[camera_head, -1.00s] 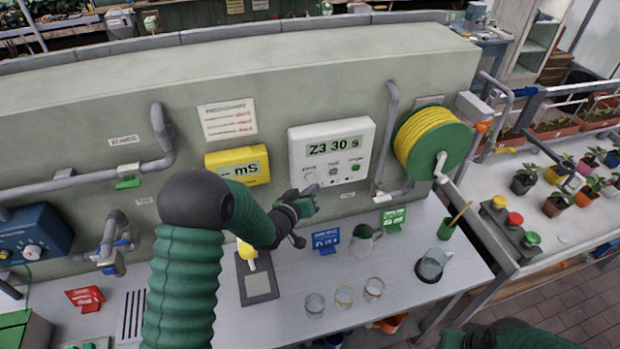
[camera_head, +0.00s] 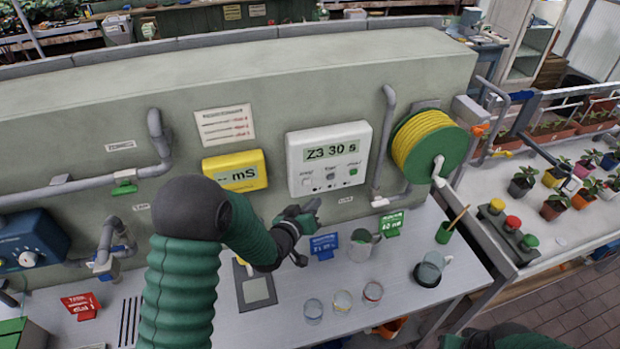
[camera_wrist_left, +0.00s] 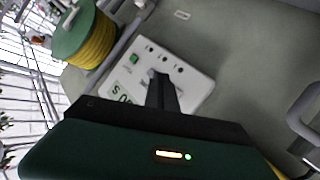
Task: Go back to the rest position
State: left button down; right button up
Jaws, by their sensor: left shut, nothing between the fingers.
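My left arm comes in from the lower left in the head view, with a green sleeve and a dark elbow. My left gripper (camera_head: 312,206) is shut and empty. It is in front of the wall, just below the white controller box (camera_head: 330,158) reading "Z3 30 s", and above the bench (camera_head: 290,285). In the left wrist view the shut fingers (camera_wrist_left: 160,80) stand out in front of the same white box (camera_wrist_left: 190,72); I cannot tell whether they touch it. Part of my right arm shows at the bottom right; its gripper is not in view.
Below the gripper are a blue card (camera_head: 323,246), a green card (camera_head: 391,224), a jug (camera_head: 360,248) and glasses (camera_head: 342,301). A yellow hose reel (camera_head: 428,145) and yellow meter (camera_head: 235,170) hang on the wall. A button box (camera_head: 508,229) is at right.

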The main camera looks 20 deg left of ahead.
pick_arm(q)
jog(key=shift+f, duration=0.1)
jog(key=s+f+m+g+b, duration=0.1)
jog(key=s+f+g+b, duration=0.3)
jog(key=s, duration=0.5)
jog(key=s+f+m+g+y+b, duration=0.1)
jog(key=s+f+g+b, duration=0.3)
jog(key=s, duration=0.6)
jog(key=s+a+f+m+g+y+b, duration=0.1)
jog(key=s+f+g+b, duration=0.2)
jog(key=s+f+b, duration=0.3)
jog(key=s+f, duration=0.1)
jog(key=s, duration=0.3)
jog(key=shift+s+f+m+g, duration=0.2)
jog(key=shift+m+g, duration=0.1)
jog(key=shift+g, duration=0.1)
jog(key=shift+w, duration=0.1)
dwell(0.5)
